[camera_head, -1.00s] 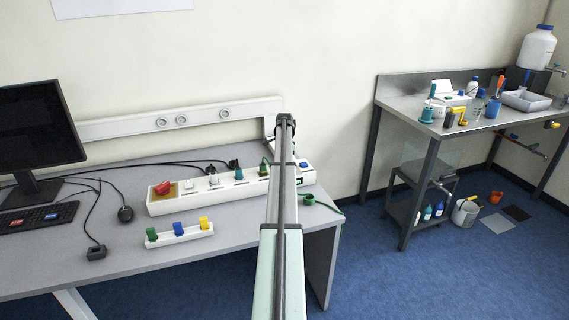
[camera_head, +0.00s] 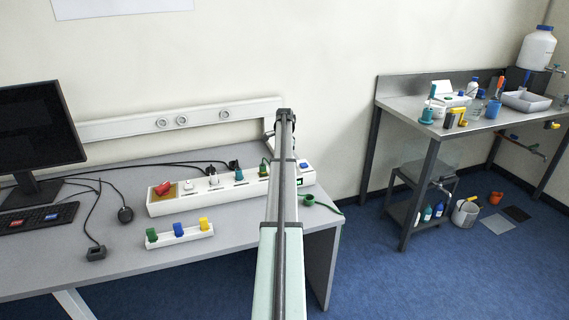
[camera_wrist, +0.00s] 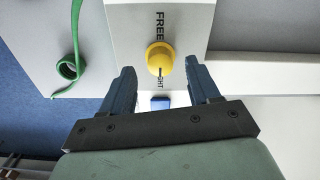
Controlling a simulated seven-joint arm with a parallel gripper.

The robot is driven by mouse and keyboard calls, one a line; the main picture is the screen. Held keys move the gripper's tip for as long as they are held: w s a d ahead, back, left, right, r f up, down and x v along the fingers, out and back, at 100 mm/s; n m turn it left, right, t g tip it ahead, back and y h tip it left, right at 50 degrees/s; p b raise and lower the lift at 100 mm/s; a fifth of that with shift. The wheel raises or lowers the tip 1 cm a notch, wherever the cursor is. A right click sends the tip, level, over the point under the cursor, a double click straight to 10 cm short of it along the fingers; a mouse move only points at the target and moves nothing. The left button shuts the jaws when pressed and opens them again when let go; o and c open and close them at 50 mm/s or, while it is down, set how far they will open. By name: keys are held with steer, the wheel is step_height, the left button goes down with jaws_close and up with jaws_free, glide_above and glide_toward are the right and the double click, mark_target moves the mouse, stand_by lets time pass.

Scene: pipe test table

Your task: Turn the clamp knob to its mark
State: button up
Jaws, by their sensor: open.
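The clamp knob (camera_wrist: 160,58) is yellow and round, with a dark pointer line on its lower right side. In the wrist view it sits on a white panel (camera_wrist: 122,25) between the printed word FREE and a partly covered word ending in GHT. The pointer lies toward the GHT word. My gripper (camera_wrist: 160,68) is open, one dark finger at the lower left and one at the lower right of the knob. I cannot tell how far the fingertips are from it in depth. In the head view my arm hides the knob.
A blue button (camera_wrist: 160,103) lies just below the knob in the wrist view. A green ring with a cable (camera_wrist: 70,68) lies to the left. In the head view, the long white strip (camera_head: 222,197) carries sockets and plugs, and a block of coloured pieces (camera_head: 180,236) stands in front.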

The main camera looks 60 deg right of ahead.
step_height(320, 180, up, 11)
stand_by(0.4)
steer(key=shift+r, duration=0.1)
stand_by(0.3)
